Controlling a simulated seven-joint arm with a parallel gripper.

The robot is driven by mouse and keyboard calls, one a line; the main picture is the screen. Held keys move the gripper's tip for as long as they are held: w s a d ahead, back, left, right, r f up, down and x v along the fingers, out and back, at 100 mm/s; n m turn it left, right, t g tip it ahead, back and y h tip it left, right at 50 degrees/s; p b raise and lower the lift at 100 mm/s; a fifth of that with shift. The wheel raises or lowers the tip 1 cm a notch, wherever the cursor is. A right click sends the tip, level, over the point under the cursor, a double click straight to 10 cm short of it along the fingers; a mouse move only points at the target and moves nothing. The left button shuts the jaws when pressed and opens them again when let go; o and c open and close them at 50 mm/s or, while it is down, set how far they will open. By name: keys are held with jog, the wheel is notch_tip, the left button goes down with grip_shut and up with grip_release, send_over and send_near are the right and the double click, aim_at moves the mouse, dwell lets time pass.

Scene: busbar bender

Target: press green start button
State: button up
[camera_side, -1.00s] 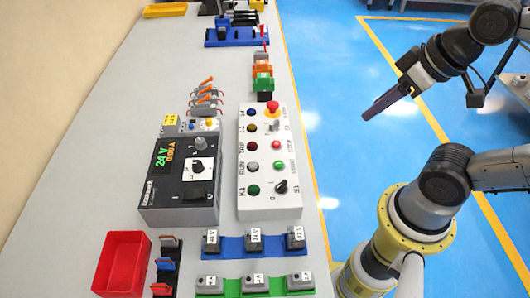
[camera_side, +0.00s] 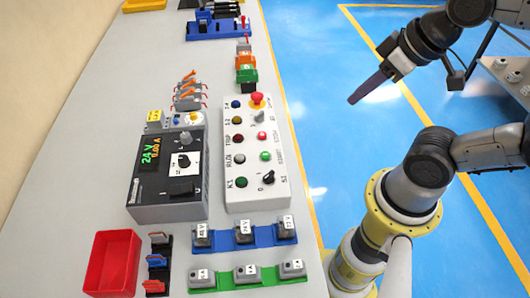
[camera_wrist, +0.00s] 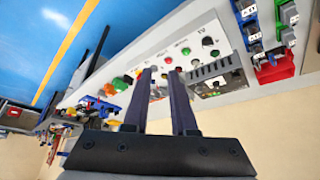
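The green start button (camera_side: 265,156) is on the right column of a white control box (camera_side: 254,205), below a red button (camera_side: 262,137). Small lettering beside it is hard to read. In the wrist view, a small green button (camera_wrist: 186,51) shows on the box, beyond the fingertips. My gripper (camera_side: 353,101) hangs over the blue floor to the right of the bench in the side view, well apart from the box. In the wrist view, my gripper's (camera_wrist: 161,71) two dark fingers stand apart with nothing between them.
A green lamp or button (camera_side: 240,182) and a black selector knob (camera_side: 268,178) are at the box's near end. A red mushroom button (camera_side: 257,98) is at its far end. A power supply (camera_side: 168,175) stands left of the box. Labelled blocks sit on blue and green rails nearby.

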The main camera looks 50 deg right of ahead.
grip_shut()
dwell(1.4)
